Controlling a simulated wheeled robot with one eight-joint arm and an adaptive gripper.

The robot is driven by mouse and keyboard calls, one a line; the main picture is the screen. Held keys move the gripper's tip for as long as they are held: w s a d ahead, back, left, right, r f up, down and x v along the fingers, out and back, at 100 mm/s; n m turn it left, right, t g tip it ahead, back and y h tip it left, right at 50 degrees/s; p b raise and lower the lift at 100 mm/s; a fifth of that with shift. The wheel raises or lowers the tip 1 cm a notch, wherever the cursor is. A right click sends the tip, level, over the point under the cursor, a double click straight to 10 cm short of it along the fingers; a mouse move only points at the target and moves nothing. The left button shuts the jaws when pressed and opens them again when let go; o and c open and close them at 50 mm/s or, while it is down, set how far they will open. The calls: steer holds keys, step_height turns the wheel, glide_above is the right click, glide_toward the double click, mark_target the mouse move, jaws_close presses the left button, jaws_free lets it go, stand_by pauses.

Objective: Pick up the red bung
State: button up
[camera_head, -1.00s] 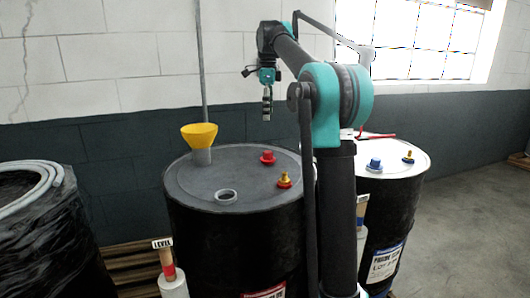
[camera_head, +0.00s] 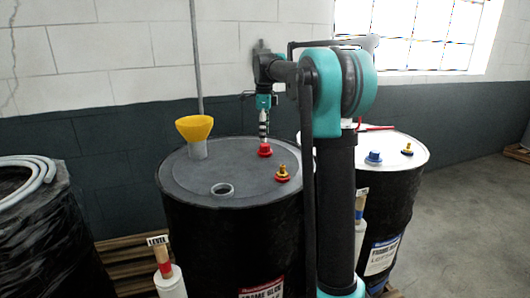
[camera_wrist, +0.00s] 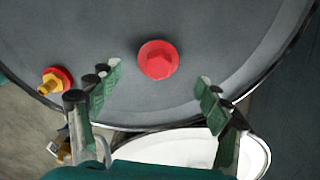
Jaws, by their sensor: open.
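The red bung (camera_head: 265,150) sits on the grey top of the near black drum (camera_head: 225,172), towards its back right. In the wrist view the red bung (camera_wrist: 158,60) lies ahead of my gripper, roughly in line with the gap between the fingers. My gripper (camera_wrist: 158,95) is open and empty, its two green-padded fingers apart. In the head view my gripper (camera_head: 263,130) hangs pointing down just above the bung. I cannot tell the exact height of the gap.
A red and brass fitting (camera_head: 282,173) stands near the bung. A yellow funnel (camera_head: 195,128) and an open port ring (camera_head: 222,190) are on the same drum top. A second drum with a white top (camera_head: 395,150) carries a blue bung (camera_head: 374,158).

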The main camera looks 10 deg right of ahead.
mark_target(266, 145)
steer(key=shift+s+d+f, duration=0.1)
steer(key=shift+f, duration=1.25)
steer(key=shift+s+d+f, duration=0.1)
steer(key=shift+f, duration=1.2)
steer(key=shift+c, duration=0.3)
steer(key=c, duration=1.2)
steer(key=shift+o, duration=0.2)
